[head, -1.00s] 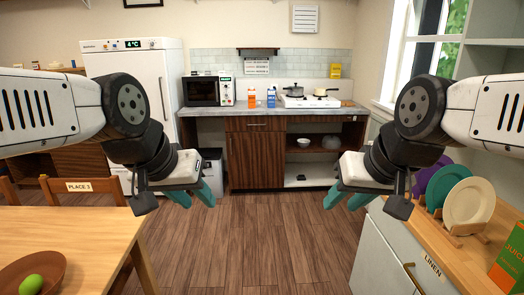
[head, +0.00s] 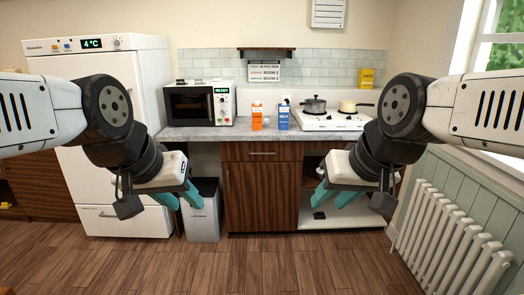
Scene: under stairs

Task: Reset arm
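My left gripper (head: 187,200) hangs in the air at the left, with its teal fingers spread apart and nothing between them. My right gripper (head: 332,198) hangs in the air at the right, in front of the counter's open lower shelves. Its teal fingers are also apart and empty. Both arms reach in from the sides at about the same height, roughly mirrored. Neither gripper visibly touches anything.
A fridge (head: 95,185) and bin (head: 203,222) stand left, a radiator (head: 445,235) right. The wooden floor (head: 250,265) is clear.

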